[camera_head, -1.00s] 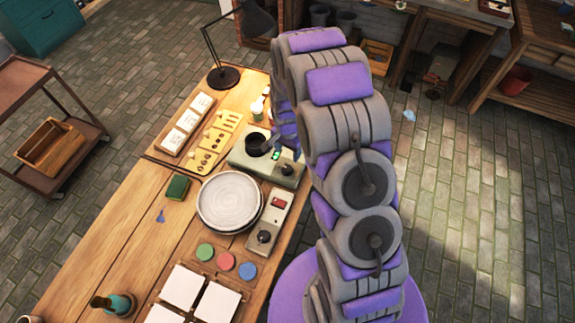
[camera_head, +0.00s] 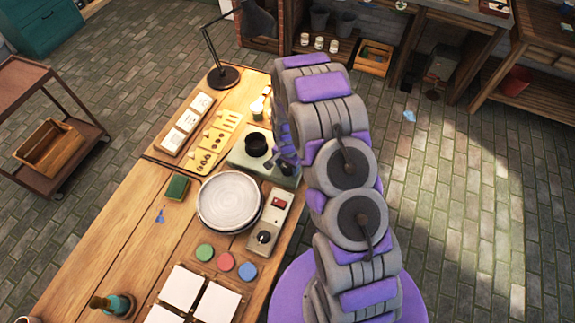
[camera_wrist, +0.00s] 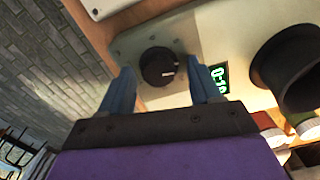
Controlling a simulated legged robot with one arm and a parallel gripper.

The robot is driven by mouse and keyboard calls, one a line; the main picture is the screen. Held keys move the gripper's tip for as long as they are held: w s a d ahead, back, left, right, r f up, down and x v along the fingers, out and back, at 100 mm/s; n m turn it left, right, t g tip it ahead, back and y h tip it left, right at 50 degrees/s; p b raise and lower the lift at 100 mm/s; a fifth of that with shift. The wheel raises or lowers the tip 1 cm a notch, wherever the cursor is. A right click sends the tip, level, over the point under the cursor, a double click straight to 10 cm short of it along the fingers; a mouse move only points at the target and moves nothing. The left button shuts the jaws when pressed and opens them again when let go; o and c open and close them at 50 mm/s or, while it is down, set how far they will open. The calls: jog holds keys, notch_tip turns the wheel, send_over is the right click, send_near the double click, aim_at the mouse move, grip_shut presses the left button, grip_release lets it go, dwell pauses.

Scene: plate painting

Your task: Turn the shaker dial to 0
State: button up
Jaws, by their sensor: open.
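The shaker (camera_head: 240,158) is a pale grey-green box on the right side of the bench, with a black cup (camera_head: 256,144) on top. The cup also shows at the right of the wrist view (camera_wrist: 292,68). In the wrist view the shaker's dial (camera_wrist: 158,64) is a round black knob with a white mark toward its right side.
A round plate (camera_head: 229,199) and a control box (camera_head: 268,222) with a red switch and knob stand near the shaker. Paint discs (camera_head: 227,261), white tiles (camera_head: 183,288), a green sponge (camera_head: 177,188) and a desk lamp (camera_head: 223,77) are also on the bench.

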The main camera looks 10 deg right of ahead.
jog(key=shift+c, duration=0.4)
jog(key=c, duration=1)
jog(key=shift+o, duration=0.2)
jog(key=n, duration=0.4)
jog(key=shift+w+n, duration=0.1)
jog(key=shift+n, duration=0.2)
jog(key=n, duration=0.4)
jog(key=shift+n+p, duration=0.3)
jog(key=n, duration=0.4)
jog(key=shift+a, duration=0.1)
jog(key=shift+n, duration=2.4)
jog(key=shift+r, duration=0.1)
